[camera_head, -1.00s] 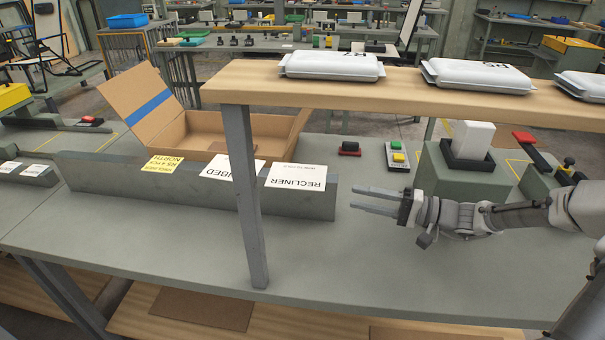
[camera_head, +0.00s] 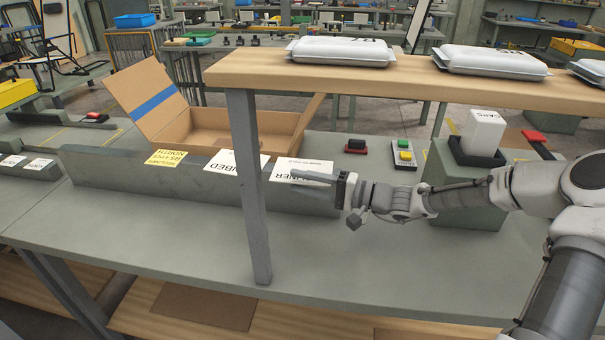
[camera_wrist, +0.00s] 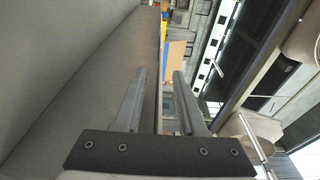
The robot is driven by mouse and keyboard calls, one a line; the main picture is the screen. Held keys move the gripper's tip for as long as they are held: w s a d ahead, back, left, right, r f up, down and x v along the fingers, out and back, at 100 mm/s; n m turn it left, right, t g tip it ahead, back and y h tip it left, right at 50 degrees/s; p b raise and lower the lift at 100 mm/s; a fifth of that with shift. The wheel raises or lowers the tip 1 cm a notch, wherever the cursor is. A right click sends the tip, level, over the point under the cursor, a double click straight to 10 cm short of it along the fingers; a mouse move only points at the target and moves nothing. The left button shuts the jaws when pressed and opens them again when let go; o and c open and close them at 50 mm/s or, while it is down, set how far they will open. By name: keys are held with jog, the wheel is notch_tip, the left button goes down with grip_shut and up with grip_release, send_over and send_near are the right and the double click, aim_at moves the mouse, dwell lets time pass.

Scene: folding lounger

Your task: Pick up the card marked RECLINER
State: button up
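The white RECLINER card (camera_head: 308,165) rests on the sloped face of the long grey rail on the bench, at its right end. Its lettering is partly hidden by my gripper and the shelf post. My gripper (camera_head: 297,180) is in front of the card's lower part, pointing left; I cannot tell whether it touches it. In the wrist view the two fingers (camera_wrist: 158,80) are apart with nothing seen held between them. I cannot make out the card in the wrist view.
A white card ending in IBED (camera_head: 225,162) and a yellow card (camera_head: 166,157) lie further left on the rail (camera_head: 120,168). A shelf post (camera_head: 250,200) stands in front, under a wooden shelf (camera_head: 400,82). An open cardboard box (camera_head: 200,130) is behind. The front bench top is clear.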

jog(key=shift+w+a, duration=0.1)
jog(key=shift+a, duration=0.25)
grip_shut()
jog(key=shift+r, duration=0.2)
